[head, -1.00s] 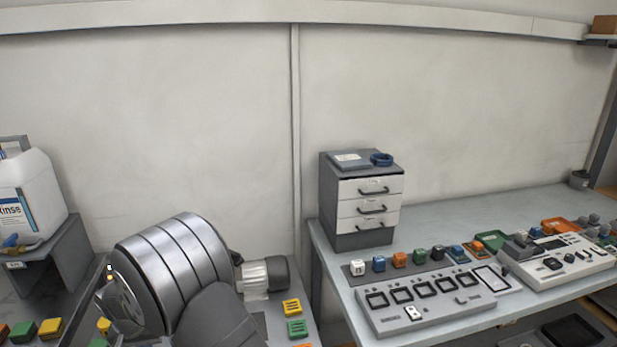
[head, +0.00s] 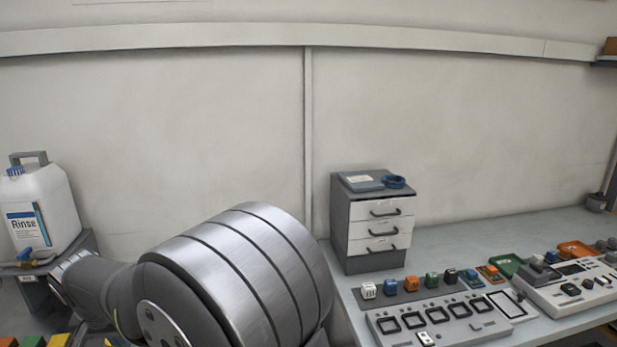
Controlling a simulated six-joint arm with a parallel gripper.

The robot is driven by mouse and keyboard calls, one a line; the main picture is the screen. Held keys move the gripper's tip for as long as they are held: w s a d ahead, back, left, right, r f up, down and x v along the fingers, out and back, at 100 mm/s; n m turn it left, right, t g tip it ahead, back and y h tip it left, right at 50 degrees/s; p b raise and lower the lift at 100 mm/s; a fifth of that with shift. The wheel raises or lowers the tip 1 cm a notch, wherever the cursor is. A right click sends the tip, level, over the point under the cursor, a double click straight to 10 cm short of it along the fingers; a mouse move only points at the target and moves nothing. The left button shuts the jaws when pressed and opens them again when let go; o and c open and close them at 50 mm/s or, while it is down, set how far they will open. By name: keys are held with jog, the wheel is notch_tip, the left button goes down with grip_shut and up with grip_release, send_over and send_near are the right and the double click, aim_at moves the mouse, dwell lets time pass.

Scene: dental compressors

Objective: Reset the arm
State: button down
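My arm fills the lower middle of the head view, with a large banded metal link (head: 240,275) and a grey link running left from it. The arm's far end is toward the lower left, in front of the shelf with the rinse jug. I cannot make out any gripper fingers, so my gripper is not in view. Nothing held by the arm can be seen.
A white Rinse jug (head: 40,212) stands on a grey shelf at left. Coloured blocks (head: 60,340) show at the bottom left edge. At right, a bench (head: 460,235) holds a drawer cabinet (head: 378,222), a row of small cubes (head: 411,283) and a panel with dark square recesses (head: 450,318).

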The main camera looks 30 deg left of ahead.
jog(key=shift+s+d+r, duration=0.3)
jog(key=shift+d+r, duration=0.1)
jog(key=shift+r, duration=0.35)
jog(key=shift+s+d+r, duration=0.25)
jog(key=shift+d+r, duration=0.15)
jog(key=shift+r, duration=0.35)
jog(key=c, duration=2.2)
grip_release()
